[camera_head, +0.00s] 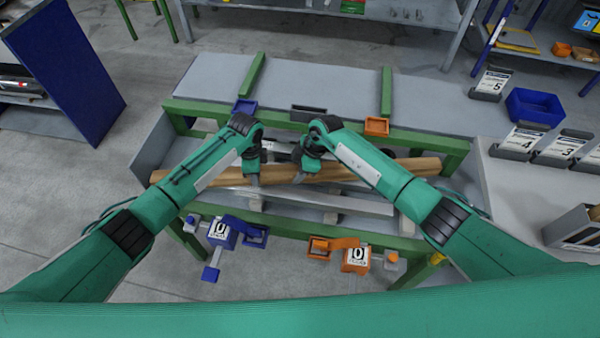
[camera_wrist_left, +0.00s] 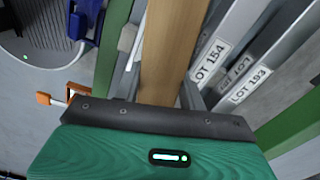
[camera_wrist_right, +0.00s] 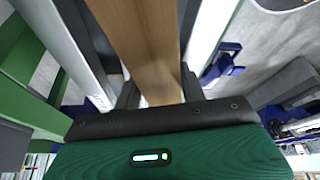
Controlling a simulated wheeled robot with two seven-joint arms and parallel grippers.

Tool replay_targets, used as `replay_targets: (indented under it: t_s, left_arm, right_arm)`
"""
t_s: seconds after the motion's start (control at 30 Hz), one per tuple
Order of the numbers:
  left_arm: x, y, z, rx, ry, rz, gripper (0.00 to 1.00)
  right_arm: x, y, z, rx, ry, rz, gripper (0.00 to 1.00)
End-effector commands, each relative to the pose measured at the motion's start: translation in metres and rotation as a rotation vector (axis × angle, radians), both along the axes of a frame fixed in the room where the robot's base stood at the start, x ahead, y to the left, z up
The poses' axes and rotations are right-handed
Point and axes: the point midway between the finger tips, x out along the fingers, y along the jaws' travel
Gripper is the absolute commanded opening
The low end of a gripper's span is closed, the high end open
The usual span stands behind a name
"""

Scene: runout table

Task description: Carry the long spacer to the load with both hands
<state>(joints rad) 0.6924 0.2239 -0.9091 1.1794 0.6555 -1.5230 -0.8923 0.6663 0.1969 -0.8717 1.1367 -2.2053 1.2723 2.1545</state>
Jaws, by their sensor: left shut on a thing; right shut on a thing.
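The long spacer is a wooden bar (camera_head: 342,172) that lies left to right across the middle of the green-framed runout table (camera_head: 455,155) in the head view. My left gripper (camera_head: 253,178) is shut on it left of its middle. My right gripper (camera_head: 300,176) is shut on it close by. The bar runs between the fingers in the left wrist view (camera_wrist_left: 172,50) and in the right wrist view (camera_wrist_right: 145,45). Grey metal profiles with labels LOT 154 (camera_wrist_left: 208,62) and LOT 193 (camera_wrist_left: 250,85) lie beside it. I cannot tell whether the bar touches anything below.
A blue clamp-like device (camera_head: 222,235) and an orange one (camera_head: 355,258) sit at the table's near side. Small blue (camera_head: 245,106) and orange (camera_head: 376,126) trays lie on the far green beam. Number signs (camera_head: 520,140) and a blue bin (camera_head: 534,108) stand at right.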

Motion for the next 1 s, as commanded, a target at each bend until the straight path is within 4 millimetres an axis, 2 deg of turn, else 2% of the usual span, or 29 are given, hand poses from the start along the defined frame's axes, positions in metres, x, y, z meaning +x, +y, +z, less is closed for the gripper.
replay_targets:
  t_s: [0.2, 0.23, 0.33, 0.7, 0.87, 1.0]
  left_arm:
    - [0.000, 0.000, -0.011, 0.000, 0.000, 0.000, 0.00]
    - [-0.001, 0.000, -0.010, 0.001, 0.002, 0.000, 0.45]
    - [-0.001, 0.000, -0.009, 0.001, 0.002, 0.000, 0.63]
    - [0.000, 0.000, -0.003, 0.000, -0.001, -0.001, 0.63]
    - [0.001, 0.000, 0.023, -0.001, -0.003, -0.001, 0.63]
    - [0.001, 0.000, 0.054, -0.001, -0.004, -0.001, 0.63]
  right_arm:
    - [0.002, 0.000, -0.010, 0.001, -0.004, -0.002, 0.00]
    - [0.001, -0.001, -0.009, 0.000, -0.001, -0.002, 0.45]
    - [0.001, 0.000, -0.009, 0.000, -0.001, -0.002, 0.63]
    - [0.000, 0.000, -0.009, 0.000, 0.000, 0.000, 0.63]
    - [0.000, 0.000, -0.009, 0.000, 0.000, 0.000, 0.63]
    - [0.000, 0.000, -0.009, 0.000, 0.000, 0.000, 0.63]
